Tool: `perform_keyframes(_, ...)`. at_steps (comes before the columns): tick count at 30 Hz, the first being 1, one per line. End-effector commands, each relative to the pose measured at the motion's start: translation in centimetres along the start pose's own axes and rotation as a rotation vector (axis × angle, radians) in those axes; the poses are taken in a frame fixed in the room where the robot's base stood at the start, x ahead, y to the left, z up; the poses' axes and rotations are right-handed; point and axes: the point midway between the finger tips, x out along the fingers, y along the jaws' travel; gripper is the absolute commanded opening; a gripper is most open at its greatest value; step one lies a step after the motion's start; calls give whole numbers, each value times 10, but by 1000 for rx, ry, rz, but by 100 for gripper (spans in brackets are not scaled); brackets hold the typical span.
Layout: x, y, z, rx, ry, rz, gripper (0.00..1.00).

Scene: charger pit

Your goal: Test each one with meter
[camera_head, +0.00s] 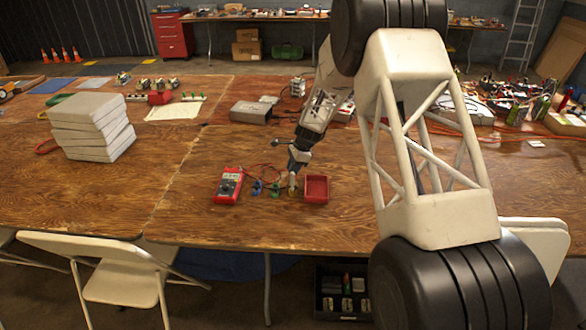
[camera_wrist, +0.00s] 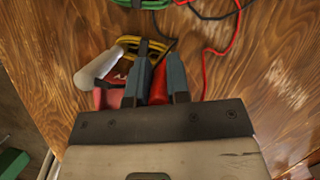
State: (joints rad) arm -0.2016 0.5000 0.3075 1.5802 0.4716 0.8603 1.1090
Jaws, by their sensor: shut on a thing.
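A red multimeter (camera_head: 229,185) lies on the wooden table. To its right, small blue (camera_head: 257,188), green (camera_head: 275,190) and yellow (camera_head: 292,190) items lie in a row. My gripper (camera_head: 294,168) points down over the yellow one. In the wrist view my gripper (camera_wrist: 158,75) is shut on what looks like a red probe (camera_wrist: 158,88), with a dark tip close to the yellow coil (camera_wrist: 148,47). I cannot tell whether they touch. A pale rounded piece (camera_wrist: 98,68) lies beside the coil. A green coil (camera_wrist: 140,3) shows at the top edge.
A small red tray (camera_head: 316,189) stands just right of the yellow item. Red and black leads (camera_head: 262,170) curve over the table behind the row. A stack of grey blocks (camera_head: 92,126) stands to the left. The table front is mostly clear.

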Motion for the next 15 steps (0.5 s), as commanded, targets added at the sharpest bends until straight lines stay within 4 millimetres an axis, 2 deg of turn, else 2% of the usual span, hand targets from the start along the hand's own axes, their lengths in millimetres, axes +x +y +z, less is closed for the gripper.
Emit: perform_keyframes(15, 3, 0, -1, 0, 0, 0, 0)
